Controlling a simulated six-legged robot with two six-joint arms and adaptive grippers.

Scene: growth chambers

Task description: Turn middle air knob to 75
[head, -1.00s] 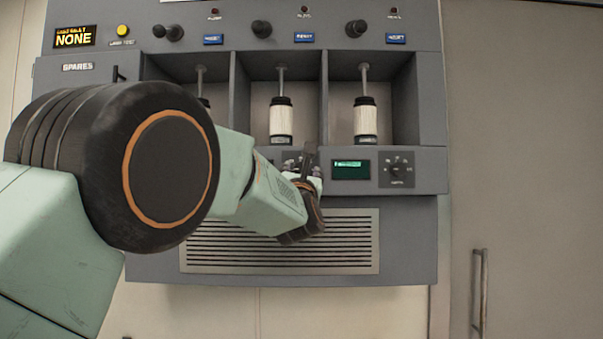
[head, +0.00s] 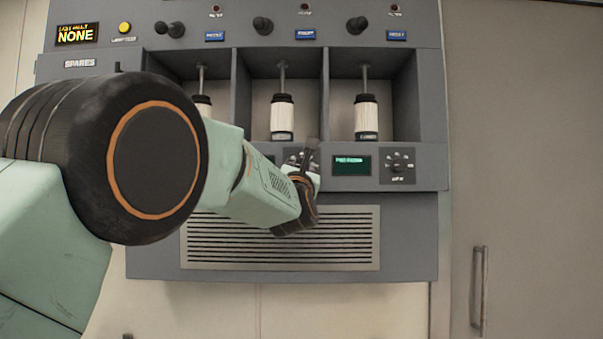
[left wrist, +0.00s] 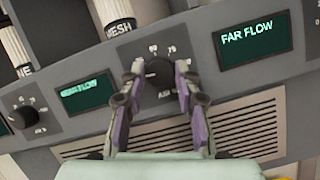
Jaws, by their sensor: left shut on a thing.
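The middle air knob (left wrist: 158,74) is a dark round dial on the grey panel, with scale numbers around it in the left wrist view. My left gripper (left wrist: 160,72) has its two fingers on either side of the knob, shut on it. In the head view my left gripper (head: 305,158) reaches the panel below the middle bay and hides most of the knob. The knob's pointer and exact setting cannot be read. My right gripper is not in view.
A right-hand knob (head: 398,162) and a green display (head: 351,165) sit right of my gripper. White cartridges (head: 282,118) hang in bays above. A vent grille (head: 340,250) lies below. The left wrist view shows another knob (left wrist: 25,115) and a display reading FAR FLOW (left wrist: 254,40).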

